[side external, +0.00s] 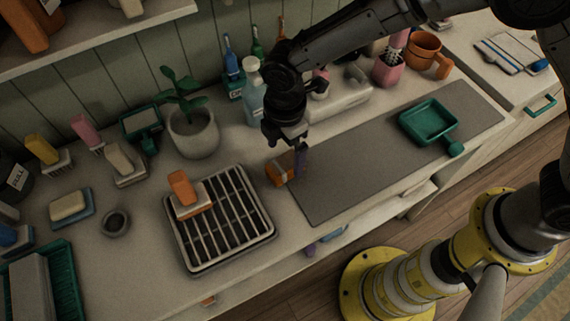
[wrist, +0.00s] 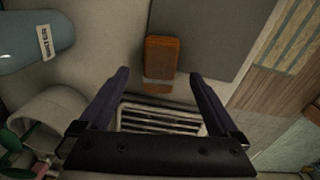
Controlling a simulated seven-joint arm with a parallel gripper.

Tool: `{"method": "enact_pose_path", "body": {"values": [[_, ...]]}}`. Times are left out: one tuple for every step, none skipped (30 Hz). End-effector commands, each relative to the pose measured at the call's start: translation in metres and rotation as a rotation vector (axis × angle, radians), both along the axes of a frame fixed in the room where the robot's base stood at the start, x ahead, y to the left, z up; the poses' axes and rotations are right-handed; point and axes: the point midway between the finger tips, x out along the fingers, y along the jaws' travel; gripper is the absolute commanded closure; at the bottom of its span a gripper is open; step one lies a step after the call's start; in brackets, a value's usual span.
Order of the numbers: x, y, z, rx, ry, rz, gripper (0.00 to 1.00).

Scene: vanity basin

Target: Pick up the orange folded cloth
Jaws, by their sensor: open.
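The orange folded cloth (side external: 278,173) appears to be the small orange, block-like item on the counter beside the grey mat's left end. In the wrist view the cloth (wrist: 161,58) has a pale band across its lower end. My gripper (side external: 291,162) is above and beside it, pointing down, and partly hides it in the side view. In the wrist view my gripper (wrist: 159,76) is open and empty, with a dark finger to each side of the cloth's lower end. Neither finger visibly touches it.
A metal rack (side external: 262,232) holding another orange item (side external: 182,188) stands to the left. The grey mat (side external: 345,170) bears a green tray (side external: 428,120) on the right. A potted plant (side external: 193,135) and a blue bottle (side external: 253,95) stand behind.

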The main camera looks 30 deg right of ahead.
Motion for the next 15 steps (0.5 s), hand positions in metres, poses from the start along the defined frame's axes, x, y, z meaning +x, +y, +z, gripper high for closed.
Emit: {"method": "enact_pose_path", "body": {"values": [[-0.001, -0.001, -0.01, -0.004, 0.005, 0.0, 0.03], [-0.001, -0.001, -0.015, -0.005, 0.005, 0.0, 0.03], [-0.001, -0.001, -0.02, -0.004, 0.005, 0.0, 0.03], [-0.001, -0.001, -0.024, -0.004, 0.004, 0.0, 0.03], [-0.001, -0.001, -0.028, -0.004, 0.005, 0.0, 0.03], [-0.001, 0.0, -0.032, -0.003, 0.004, 0.0, 0.03], [-0.001, 0.0, -0.035, -0.002, 0.003, 0.0, 0.03], [-0.001, 0.0, -0.037, -0.001, 0.002, 0.0, 0.03], [-0.001, 0.0, -0.038, -0.001, 0.002, 0.0, 0.03], [-0.001, 0.0, -0.039, -0.001, 0.002, 0.0, 0.03], [0.0, 0.0, -0.04, -0.001, 0.001, 0.0, 0.03], [0.0, 0.0, -0.04, -0.001, 0.001, 0.0, 0.03], [0.0, 0.0, -0.04, -0.001, 0.001, 0.0, 0.03], [0.0, 0.0, -0.04, -0.001, 0.001, 0.0, 0.03], [0.0, 0.0, -0.04, -0.001, 0.001, 0.0, 0.03]]}}
